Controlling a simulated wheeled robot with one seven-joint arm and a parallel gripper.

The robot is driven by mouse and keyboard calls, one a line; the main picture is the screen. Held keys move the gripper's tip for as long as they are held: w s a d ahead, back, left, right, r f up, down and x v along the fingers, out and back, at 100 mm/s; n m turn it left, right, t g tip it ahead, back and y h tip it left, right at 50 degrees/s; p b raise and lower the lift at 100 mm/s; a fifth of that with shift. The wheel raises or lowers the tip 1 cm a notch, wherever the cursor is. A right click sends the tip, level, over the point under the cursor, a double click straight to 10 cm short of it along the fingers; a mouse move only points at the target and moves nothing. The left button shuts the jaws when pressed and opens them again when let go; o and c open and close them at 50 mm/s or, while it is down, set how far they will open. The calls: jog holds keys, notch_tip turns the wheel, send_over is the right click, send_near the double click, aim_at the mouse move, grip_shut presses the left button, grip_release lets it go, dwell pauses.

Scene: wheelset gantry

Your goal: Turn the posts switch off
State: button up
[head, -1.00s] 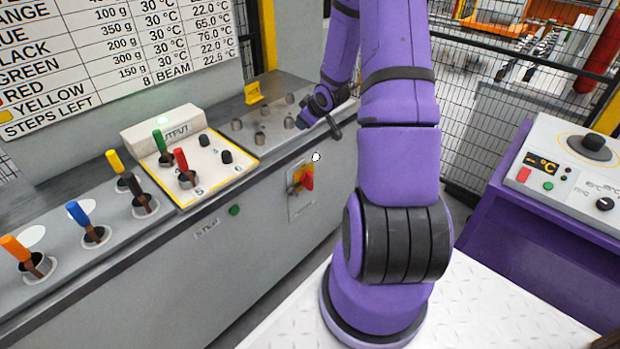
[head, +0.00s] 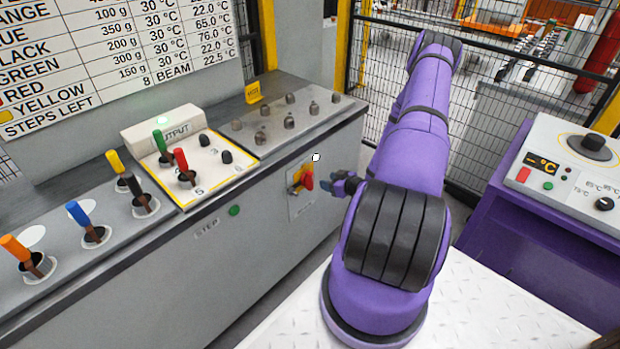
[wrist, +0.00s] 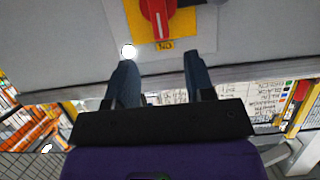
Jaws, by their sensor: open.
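The switch (head: 307,180) is a red handle on a yellow plate on the front of the grey cabinet. In the wrist view the red handle (wrist: 157,15) shows at the top, beyond and between my fingertips, and its top end is cut off by the frame. A small yellow label below it is too small to read surely. My gripper (wrist: 158,62) is open and empty, with its two fingers apart. In the head view my gripper (head: 328,187) is just right of the switch, partly hidden by my arm. I see no contact with the handle.
A green button (head: 235,210) sits on the cabinet front, left of the switch. Levers and knobs stand on the cabinet top (head: 290,140). A purple console (head: 560,200) stands at the right, and a mesh fence (head: 480,90) behind.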

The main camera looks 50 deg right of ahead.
aim_at(312, 177)
jog(key=x, duration=1)
jog(key=shift+w+f, duration=0.15)
jog(key=shift+w, duration=0.15)
grip_shut()
